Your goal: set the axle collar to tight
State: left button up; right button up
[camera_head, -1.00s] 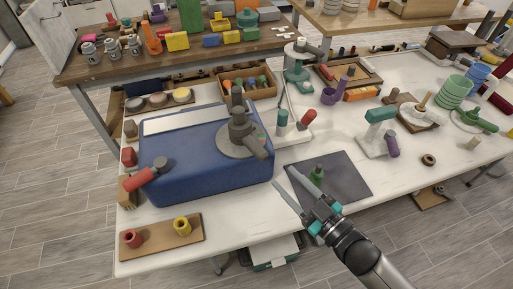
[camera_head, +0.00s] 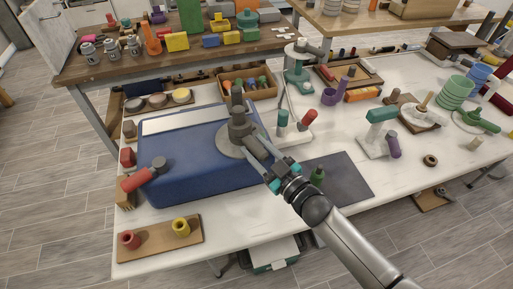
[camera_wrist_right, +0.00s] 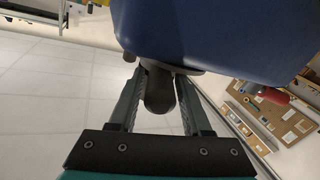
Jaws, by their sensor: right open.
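A grey fitting with a round base and an upright post (camera_head: 237,131) is on the blue box (camera_head: 190,170); I take it to be the axle collar. Its lever arm sticks out toward my right gripper (camera_head: 264,155). In the right wrist view, the open fingers (camera_wrist_right: 157,90) stand on either side of the lever's dark rounded end (camera_wrist_right: 159,92). I cannot tell whether either finger touches it. In the head view my gripper hides most of the lever. My left gripper is not in view.
A red-handled part (camera_head: 140,179) is at the box's left side. A board with a red and a yellow cup (camera_head: 160,246) lies in front. A dark mat (camera_head: 345,180) with a green peg (camera_head: 317,175) is partly behind my right arm. Green and red knobs (camera_head: 295,122) stand right of the box.

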grip_shut()
dwell(1.4)
